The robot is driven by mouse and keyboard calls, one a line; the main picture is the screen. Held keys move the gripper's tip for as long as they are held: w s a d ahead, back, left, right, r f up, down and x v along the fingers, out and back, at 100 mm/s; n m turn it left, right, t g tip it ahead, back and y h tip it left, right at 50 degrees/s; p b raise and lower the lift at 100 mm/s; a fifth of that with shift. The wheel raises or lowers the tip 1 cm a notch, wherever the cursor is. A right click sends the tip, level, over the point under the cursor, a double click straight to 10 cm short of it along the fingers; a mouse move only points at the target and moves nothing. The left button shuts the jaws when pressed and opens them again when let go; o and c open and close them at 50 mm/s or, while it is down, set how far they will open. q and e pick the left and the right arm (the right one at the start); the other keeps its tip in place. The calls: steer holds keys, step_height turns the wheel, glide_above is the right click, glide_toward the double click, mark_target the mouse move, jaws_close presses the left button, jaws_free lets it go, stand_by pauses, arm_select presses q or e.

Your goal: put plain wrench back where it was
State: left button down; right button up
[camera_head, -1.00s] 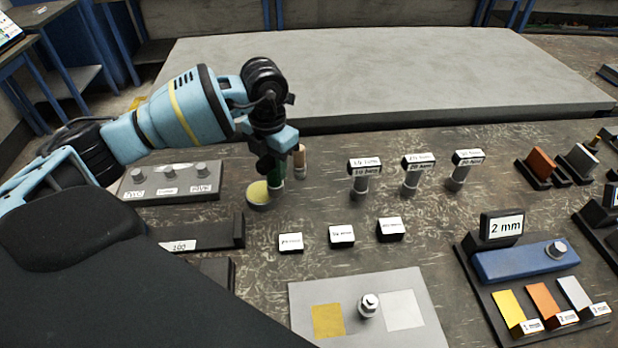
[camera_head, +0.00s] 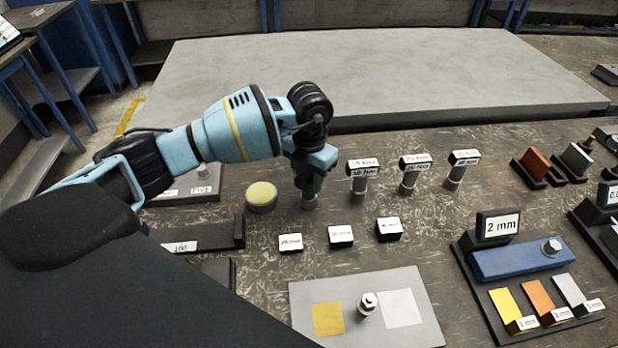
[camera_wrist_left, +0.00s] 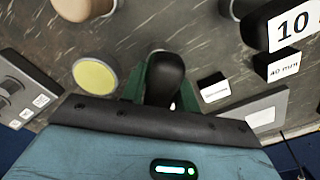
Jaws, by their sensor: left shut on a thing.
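My left gripper (camera_head: 310,188) is shut on a dark, round-topped handle, which appears to be the plain wrench (camera_wrist_left: 165,78). In the left wrist view the handle sits between the green fingers, with no label visible on it. In the head view the gripper hides most of it, and a short metallic end (camera_head: 309,203) shows below the fingers, close to the table. I cannot tell whether it touches the table. My right gripper is not in view.
A yellow-topped round pad (camera_head: 261,196) stands just left of the gripper. Three labelled T-shaped tools (camera_head: 363,180) stand upright to its right. Three small label blocks (camera_head: 341,236) lie in front. A grey plate (camera_head: 420,330) is nearer. A brown post (camera_wrist_left: 88,8) stands behind the gripper.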

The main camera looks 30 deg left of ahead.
arm_select(q)
steer(key=shift+f, duration=0.25)
steer(key=c, duration=1.1)
jaws_free()
steer(key=shift+o, duration=0.2)
step_height(320, 180, up, 12)
steer(key=shift+r, duration=0.15)
